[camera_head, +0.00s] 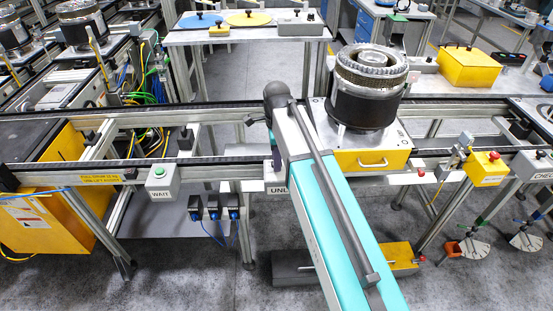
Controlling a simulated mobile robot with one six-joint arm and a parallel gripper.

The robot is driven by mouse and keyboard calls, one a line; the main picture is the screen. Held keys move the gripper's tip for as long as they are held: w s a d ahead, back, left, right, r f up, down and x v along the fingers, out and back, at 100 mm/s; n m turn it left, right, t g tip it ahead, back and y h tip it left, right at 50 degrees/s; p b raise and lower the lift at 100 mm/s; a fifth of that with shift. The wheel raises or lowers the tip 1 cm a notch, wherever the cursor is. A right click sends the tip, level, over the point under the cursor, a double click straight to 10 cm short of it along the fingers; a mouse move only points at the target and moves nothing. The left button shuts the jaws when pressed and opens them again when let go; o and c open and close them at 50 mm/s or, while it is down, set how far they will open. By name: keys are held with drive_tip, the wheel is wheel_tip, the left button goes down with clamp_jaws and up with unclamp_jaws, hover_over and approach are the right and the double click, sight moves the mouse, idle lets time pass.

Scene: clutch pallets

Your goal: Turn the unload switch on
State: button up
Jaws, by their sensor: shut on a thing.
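A light box with the letters "UNL" (278,190) is on the front of the conveyor rail, left of the middle. My teal arm crosses in front of it and covers the rest of the label. The unload switch itself is hidden behind the arm, so its position cannot be told. My arm rises from the bottom to a dark joint above the rail.
A grey WAIT box (161,181) with a green button hangs left on the rail. A large clutch (366,90) stands on a pallet right of my arm. A yellow box with a red button (489,168) is at right.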

drive_tip(key=m, duration=0.3)
drive_tip(key=shift+m, duration=0.3)
idle(0.4)
drive_tip(key=o, duration=1)
drive_tip(key=shift+o, duration=0.2)
drive_tip(key=shift+r, duration=0.15)
wheel_tip(320, 180, up, 14)
drive_tip(key=b, duration=0.3)
drive_tip(key=shift+f, duration=0.2)
drive_tip(key=shift+f, duration=0.1)
